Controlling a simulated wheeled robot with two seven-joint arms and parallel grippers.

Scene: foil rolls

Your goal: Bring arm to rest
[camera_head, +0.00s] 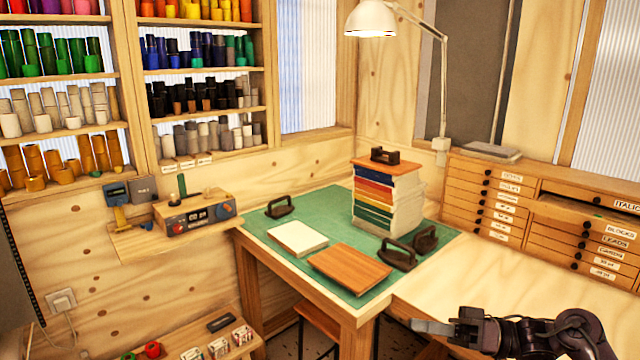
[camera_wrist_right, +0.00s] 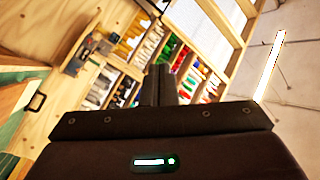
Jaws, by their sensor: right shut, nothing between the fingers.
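My right gripper (camera_head: 432,327) is at the lower right of the head view, in front of the light wooden bench top. It points left, its fingers are together, and nothing is held. In the right wrist view the closed fingers (camera_wrist_right: 160,86) point toward the shelves of foil rolls. My left gripper is in neither view.
A table with a green mat (camera_head: 262,233) bears a stack of books (camera_head: 387,195), a wooden board (camera_head: 350,268), a pale block (camera_head: 297,238) and dark handled tools (camera_head: 425,240). Drawers (camera_head: 500,205) stand at right. Shelves of foil rolls (camera_head: 205,90) line the left wall.

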